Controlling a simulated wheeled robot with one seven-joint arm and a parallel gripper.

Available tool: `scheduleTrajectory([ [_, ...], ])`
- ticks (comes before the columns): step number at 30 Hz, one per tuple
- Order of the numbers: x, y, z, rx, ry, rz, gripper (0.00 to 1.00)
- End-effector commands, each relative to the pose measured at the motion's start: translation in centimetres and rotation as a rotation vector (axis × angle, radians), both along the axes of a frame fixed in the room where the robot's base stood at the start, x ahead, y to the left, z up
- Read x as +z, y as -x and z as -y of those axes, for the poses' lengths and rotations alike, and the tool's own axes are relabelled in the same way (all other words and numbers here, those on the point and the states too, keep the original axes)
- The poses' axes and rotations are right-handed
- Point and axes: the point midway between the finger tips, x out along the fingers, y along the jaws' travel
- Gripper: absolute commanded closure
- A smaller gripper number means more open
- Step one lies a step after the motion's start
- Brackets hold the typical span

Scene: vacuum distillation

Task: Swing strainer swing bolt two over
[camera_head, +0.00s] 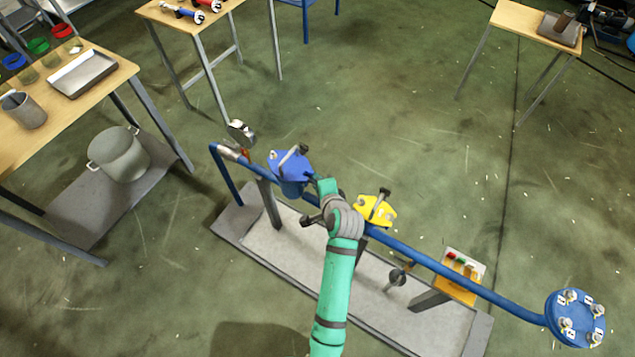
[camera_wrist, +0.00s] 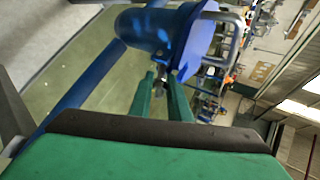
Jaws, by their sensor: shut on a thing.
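The blue strainer (camera_head: 290,178) sits on the blue pipe run, with a grey bar handle (camera_head: 292,155) across its blue lid. In the wrist view, the strainer body (camera_wrist: 150,27) and its round flange (camera_wrist: 200,42) fill the upper middle. My gripper (camera_head: 312,178) is at the strainer's right side in the head view. Its green fingers (camera_wrist: 160,82) are at the flange's lower edge in the wrist view, shut on a small dark piece (camera_wrist: 159,88), seemingly a swing bolt. Its far end is hidden, and I cannot tell which bolt number it is.
A yellow-topped fitting (camera_head: 378,212) stands on the pipe close to my arm's right. The blue pipe (camera_head: 450,272) runs on to a round blue flange (camera_head: 572,310). A yellow button box (camera_head: 458,280) is beside it. A table (camera_head: 110,88) stands at left; open floor lies behind.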

Motion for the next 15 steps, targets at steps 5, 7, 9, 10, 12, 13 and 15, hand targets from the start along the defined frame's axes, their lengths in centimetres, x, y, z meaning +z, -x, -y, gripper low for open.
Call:
scheduleTrajectory([
  [5, 0.09, -0.05, -0.06, 0.001, -0.002, 0.003, 0.79],
  [7, 0.09, -0.05, -0.07, 0.001, -0.002, 0.003, 0.74],
  [9, 0.09, -0.05, -0.08, 0.001, -0.002, 0.003, 0.74],
  [10, 0.09, -0.05, -0.09, 0.002, -0.002, 0.002, 0.74],
  [12, 0.1, -0.05, -0.11, 0.002, -0.001, 0.003, 0.74],
  [13, 0.1, -0.06, -0.11, 0.002, -0.001, 0.003, 0.74],
  [15, 0.08, -0.05, -0.11, 0.002, -0.003, 0.003, 0.74],
])
